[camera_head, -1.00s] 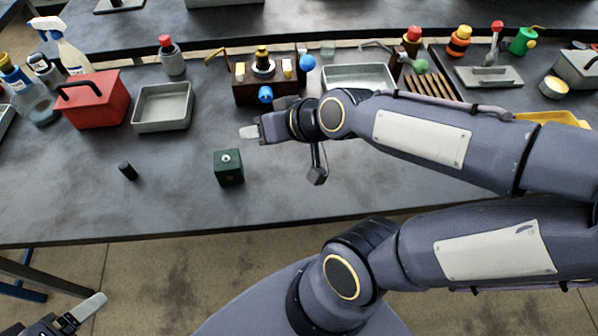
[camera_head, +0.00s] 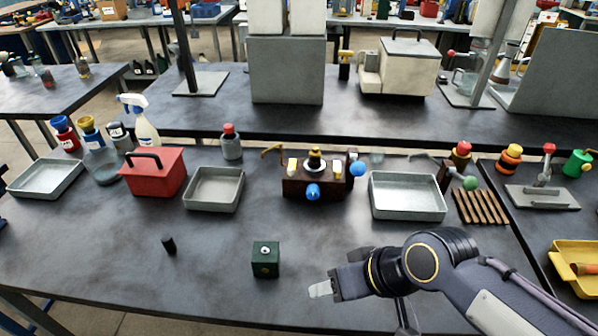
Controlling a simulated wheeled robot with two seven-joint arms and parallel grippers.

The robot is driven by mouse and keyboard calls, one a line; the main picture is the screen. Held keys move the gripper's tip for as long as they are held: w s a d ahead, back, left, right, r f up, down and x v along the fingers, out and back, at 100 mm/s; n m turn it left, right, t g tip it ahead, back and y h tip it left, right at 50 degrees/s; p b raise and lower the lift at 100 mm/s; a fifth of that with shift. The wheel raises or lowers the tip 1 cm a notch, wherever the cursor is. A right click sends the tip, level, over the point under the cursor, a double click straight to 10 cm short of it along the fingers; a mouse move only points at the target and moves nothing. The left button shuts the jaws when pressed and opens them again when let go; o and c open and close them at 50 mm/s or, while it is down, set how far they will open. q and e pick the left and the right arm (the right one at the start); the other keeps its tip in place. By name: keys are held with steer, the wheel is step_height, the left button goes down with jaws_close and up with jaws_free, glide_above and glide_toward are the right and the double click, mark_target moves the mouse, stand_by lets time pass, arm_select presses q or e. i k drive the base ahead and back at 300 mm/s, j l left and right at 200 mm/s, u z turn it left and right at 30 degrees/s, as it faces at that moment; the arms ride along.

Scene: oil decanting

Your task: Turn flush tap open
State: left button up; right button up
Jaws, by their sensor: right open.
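A dark brown block (camera_head: 300,188) stands at the middle of the bench, with a black and brass knob on top. A blue knob (camera_head: 312,192) is on its front and another blue knob (camera_head: 358,168) at its upper right. A pipe with a green ball (camera_head: 470,183) stands further right. I cannot tell which of these is the flush tap. My right gripper (camera_head: 320,290) is open and empty, pointing left. It is in front of the brown block, well apart from it, and close to the lower right of a small green block (camera_head: 265,259). My left gripper is out of view.
Metal trays stand left (camera_head: 214,190) and right (camera_head: 407,197) of the brown block. A red box (camera_head: 154,172) and bottles are further left. A small black cylinder (camera_head: 168,245) stands on the front bench. The bench between the green and brown blocks is clear.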

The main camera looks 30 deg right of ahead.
mark_target(313, 189)
steer(key=j+z, duration=0.4)
steer(key=j, duration=0.25)
steer(key=j+z, duration=0.45)
steer(key=j, duration=0.25)
steer(key=z, duration=0.8)
